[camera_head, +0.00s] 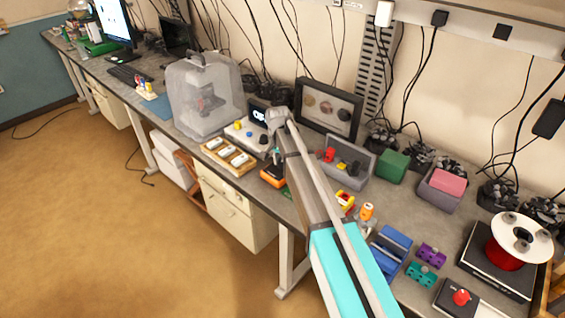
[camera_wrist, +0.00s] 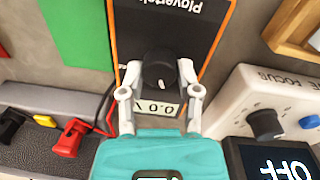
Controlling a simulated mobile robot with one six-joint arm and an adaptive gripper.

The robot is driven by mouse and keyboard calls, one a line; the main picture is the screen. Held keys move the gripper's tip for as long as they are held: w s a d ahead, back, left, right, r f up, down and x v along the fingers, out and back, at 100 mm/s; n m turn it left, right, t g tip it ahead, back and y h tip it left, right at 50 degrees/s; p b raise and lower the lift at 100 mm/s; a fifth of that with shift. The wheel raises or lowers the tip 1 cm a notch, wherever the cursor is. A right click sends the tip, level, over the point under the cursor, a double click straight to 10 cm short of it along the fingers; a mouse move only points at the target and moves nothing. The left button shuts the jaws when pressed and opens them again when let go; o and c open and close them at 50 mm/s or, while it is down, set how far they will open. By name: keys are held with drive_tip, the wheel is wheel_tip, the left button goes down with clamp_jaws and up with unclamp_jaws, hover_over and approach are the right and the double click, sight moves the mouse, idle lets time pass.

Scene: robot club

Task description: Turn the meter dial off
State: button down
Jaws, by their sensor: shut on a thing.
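The meter (camera_wrist: 180,22) is a dark handheld box with an orange edge, its lettering upside down in the wrist view. Its round black dial (camera_wrist: 158,66) has a small white mark pointing toward the display. The display (camera_wrist: 157,107) reads 0.0 V, upside down. My gripper (camera_wrist: 160,74) is shut on the dial, one pale finger on each side. In the head view the meter's orange body (camera_head: 273,176) shows partly on the bench, left of my arm, which hides the rest of it and the dial.
A white focus box (camera_wrist: 262,95) with a black knob and a lit screen stands right of the meter in the wrist view. A grey block (camera_wrist: 40,128) with red, yellow and black plugs is on the left. A wooden tray (camera_head: 229,157) sits near the meter.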

drive_tip(key=shift+d, duration=0.2)
drive_tip(key=shift+a, duration=0.1)
drive_tip(key=shift+n, duration=0.3)
drive_tip(key=n, duration=0.8)
drive_tip(key=shift+s+a+n, duration=0.1)
drive_tip(key=shift+n, duration=0.2)
